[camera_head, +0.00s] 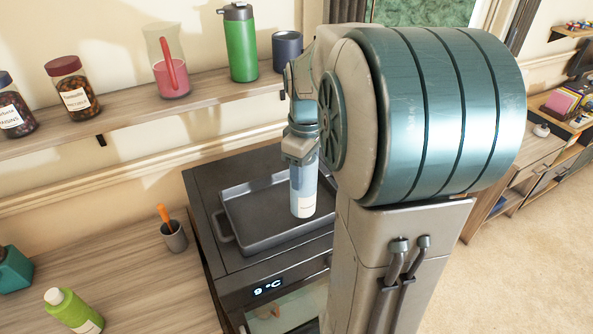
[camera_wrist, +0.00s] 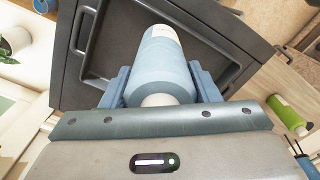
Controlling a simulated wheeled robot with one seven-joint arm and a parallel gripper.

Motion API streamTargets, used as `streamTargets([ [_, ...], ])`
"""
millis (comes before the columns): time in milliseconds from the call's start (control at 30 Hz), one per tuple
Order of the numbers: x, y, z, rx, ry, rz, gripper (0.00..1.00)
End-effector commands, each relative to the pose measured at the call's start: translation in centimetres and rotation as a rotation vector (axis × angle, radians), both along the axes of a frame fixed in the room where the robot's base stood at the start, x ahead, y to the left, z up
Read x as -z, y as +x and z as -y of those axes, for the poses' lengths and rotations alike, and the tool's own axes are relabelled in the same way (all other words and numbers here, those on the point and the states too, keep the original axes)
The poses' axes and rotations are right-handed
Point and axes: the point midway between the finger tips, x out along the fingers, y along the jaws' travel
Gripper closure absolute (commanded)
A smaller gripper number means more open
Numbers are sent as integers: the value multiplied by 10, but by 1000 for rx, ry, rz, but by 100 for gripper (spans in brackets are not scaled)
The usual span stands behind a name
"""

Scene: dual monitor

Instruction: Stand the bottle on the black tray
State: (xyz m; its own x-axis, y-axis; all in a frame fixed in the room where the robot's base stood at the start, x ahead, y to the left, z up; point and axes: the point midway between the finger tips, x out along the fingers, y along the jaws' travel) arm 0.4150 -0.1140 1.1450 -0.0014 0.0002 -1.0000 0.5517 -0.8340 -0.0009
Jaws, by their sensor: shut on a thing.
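A light blue bottle (camera_head: 303,193) with a white label is held upright, cap end up, over the black tray (camera_head: 238,235). My gripper (camera_head: 302,148) is shut on the bottle's upper part. In the wrist view the bottle (camera_wrist: 163,55) lies between the two blue fingers of my gripper (camera_wrist: 160,90), with its pale cap nearest the palm. The tray (camera_wrist: 92,62) shows behind it. The bottle hides part of the tray's floor, and my arm hides its right end. I cannot tell whether the bottle's base touches the tray.
The tray rests on a dark oven (camera_head: 268,291). A shelf (camera_head: 130,118) above carries jars, a pitcher (camera_head: 167,62), a green flask (camera_head: 241,45) and a dark cup (camera_head: 287,50). A utensil cup (camera_head: 174,237) and a green bottle (camera_head: 72,312) stand on the left counter.

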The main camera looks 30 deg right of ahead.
Motion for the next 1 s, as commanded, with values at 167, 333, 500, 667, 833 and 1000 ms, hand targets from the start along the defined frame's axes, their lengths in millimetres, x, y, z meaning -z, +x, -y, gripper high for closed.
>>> streamTargets([
  [167,13,3,0,-1,1,-2,82],
  [333,36,2,-1,0,1,-2,82],
  [500,41,3,0,-1,0,2,82],
  [667,41,3,0,-1,0,2,82],
  [833,45,2,0,-1,1,1,34],
  [1000,45,2,0,-1,0,0,23],
])
